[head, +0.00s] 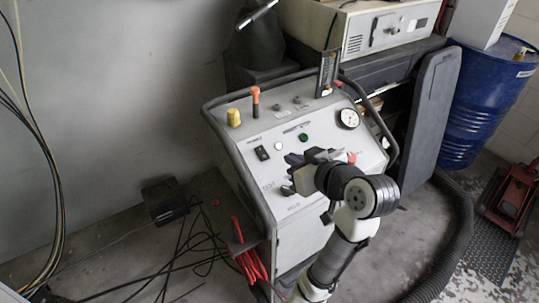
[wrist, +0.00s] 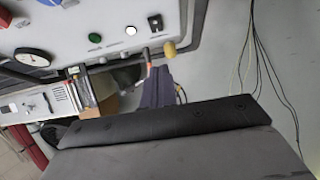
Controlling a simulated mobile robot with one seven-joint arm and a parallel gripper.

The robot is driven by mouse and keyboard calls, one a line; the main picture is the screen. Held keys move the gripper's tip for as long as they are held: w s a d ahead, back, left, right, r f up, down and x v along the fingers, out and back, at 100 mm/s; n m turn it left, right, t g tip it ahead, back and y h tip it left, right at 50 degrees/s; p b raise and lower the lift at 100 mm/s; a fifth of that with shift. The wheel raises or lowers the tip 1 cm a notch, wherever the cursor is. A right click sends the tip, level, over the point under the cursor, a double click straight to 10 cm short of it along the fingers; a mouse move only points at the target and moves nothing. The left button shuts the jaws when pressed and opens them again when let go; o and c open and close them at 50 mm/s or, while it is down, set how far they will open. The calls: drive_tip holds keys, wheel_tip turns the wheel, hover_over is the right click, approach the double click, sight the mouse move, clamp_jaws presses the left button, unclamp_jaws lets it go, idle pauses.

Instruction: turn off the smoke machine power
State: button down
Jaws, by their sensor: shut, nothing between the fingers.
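The smoke machine (head: 230,165) is a light grey cabinet with a sloped control panel. A black rocker switch (head: 262,153) sits on the panel's left part, beside a white round light and a green button (head: 303,137). I take the rocker as the power switch, though its label is unreadable. My gripper (head: 290,160) is shut and empty, over the panel just right of and below the switch; contact is unclear. The switch (wrist: 155,22) also shows at the top of the wrist view. Its on or off position is too small to tell. My arm hides the panel's lower right part.
A yellow knob (head: 233,117) and an orange-topped lever (head: 255,100) rise at the panel's upper left. A gauge (head: 348,118) is at its upper right. Black cables (head: 190,245) lie on the left floor. A blue drum (head: 480,100) stands right.

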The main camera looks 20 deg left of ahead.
drive_tip(key=p, duration=0.2)
hover_over(265, 158)
drive_tip(key=s+d, duration=0.3)
drive_tip(key=f, duration=0.3)
drive_tip(key=shift+w+f, duration=0.2)
drive_tip(key=shift+f, duration=0.2)
drive_tip(key=f, duration=0.1)
drive_tip(key=a+f, duration=0.1)
drive_tip(key=shift+w+f, duration=0.3)
drive_tip(key=shift+w, duration=0.05)
drive_tip(key=shift+w+a+f, duration=0.2)
drive_tip(key=shift+f, duration=0.6)
drive_tip(key=f+b, duration=0.1)
drive_tip(key=b, duration=0.1)
drive_tip(key=shift+f+b, duration=0.25)
drive_tip(key=shift+b, duration=0.1)
drive_tip(key=shift+r+p, duration=0.45)
drive_tip(key=shift+r, duration=0.1)
